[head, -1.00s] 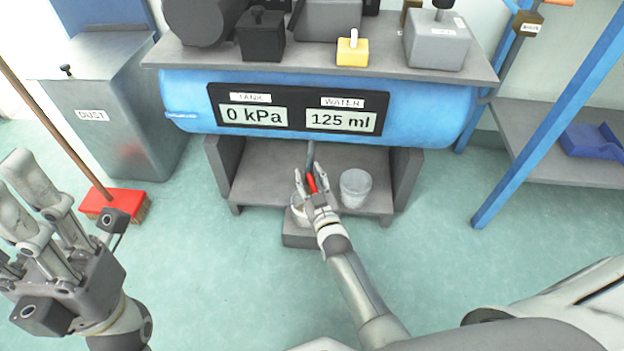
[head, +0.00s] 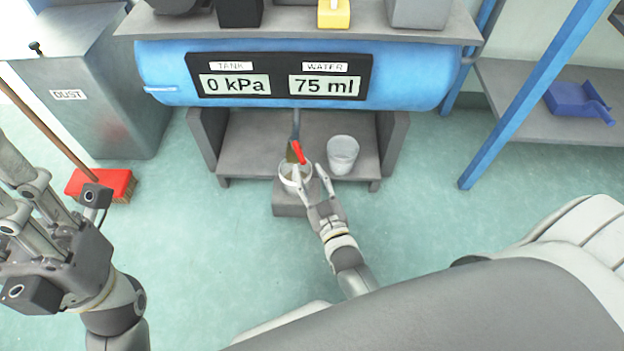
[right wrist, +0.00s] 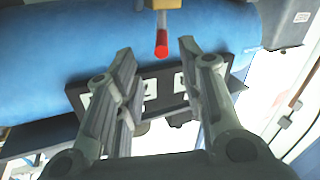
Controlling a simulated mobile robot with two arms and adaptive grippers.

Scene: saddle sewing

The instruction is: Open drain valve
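The drain valve has a brass body (head: 291,153) and a red handle (head: 299,151). In the right wrist view the red handle (right wrist: 162,42) points down from the brass body (right wrist: 164,4). My right gripper (head: 311,184) is open and empty, just below and right of the handle; its fingers (right wrist: 158,65) look apart from it. The display (head: 281,77) reads 0 kPa for TANK and 75 ml for WATER. My left gripper (head: 22,182) is open and empty, at the left.
A dust bin (head: 100,95) and red broom (head: 101,185) are at the left. A blue post (head: 520,110) stands right.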

